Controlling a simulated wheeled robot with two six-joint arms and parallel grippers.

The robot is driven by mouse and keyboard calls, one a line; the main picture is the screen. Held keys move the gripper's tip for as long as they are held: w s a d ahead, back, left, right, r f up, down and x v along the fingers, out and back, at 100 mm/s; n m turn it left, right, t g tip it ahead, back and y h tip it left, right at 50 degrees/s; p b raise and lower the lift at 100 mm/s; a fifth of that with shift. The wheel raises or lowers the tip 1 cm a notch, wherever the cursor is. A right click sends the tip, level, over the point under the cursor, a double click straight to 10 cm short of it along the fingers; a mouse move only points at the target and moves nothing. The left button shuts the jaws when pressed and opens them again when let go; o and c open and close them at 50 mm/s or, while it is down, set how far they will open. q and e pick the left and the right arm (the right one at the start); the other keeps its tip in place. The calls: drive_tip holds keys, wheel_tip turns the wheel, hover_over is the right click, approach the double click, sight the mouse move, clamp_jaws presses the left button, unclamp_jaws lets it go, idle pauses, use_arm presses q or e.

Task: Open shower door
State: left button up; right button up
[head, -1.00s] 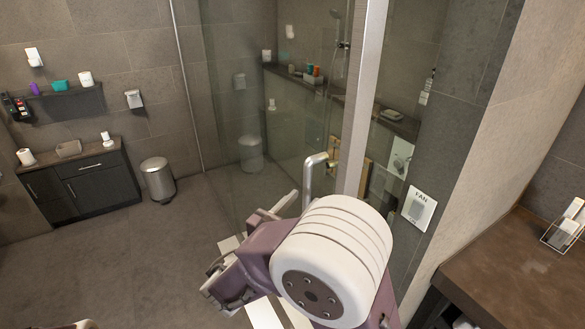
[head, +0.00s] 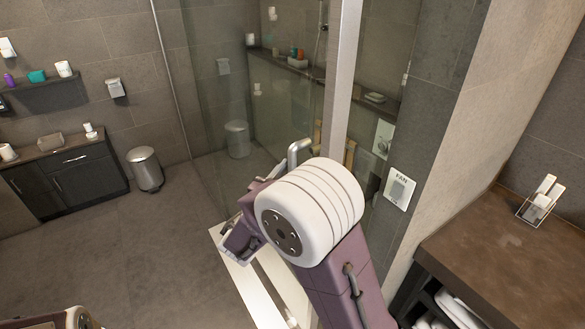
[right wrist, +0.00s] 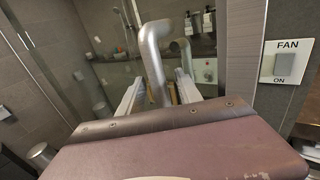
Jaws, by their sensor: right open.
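The glass shower door (head: 215,120) stands left of a pale upright post (head: 341,80) and looks closed. Its bent metal handle (head: 297,150) shows just above my right wrist in the head view. In the right wrist view the handle (right wrist: 153,55) rises between the two pale fingers of my open right gripper (right wrist: 158,82). The fingers stand on either side of the handle; I cannot tell whether either touches it. In the head view my right wrist hides the fingertips and the handle's lower part. My left gripper is not in view.
A fan switch plate (head: 399,188) is on the wall right of the post. A brown counter (head: 490,250) fills the right side. A metal bin (head: 145,170) and dark cabinet (head: 75,180) stand at left. The floor (head: 130,250) between is clear.

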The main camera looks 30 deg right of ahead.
drive_tip(key=shift+w, duration=0.15)
clamp_jaws()
idle(1.3)
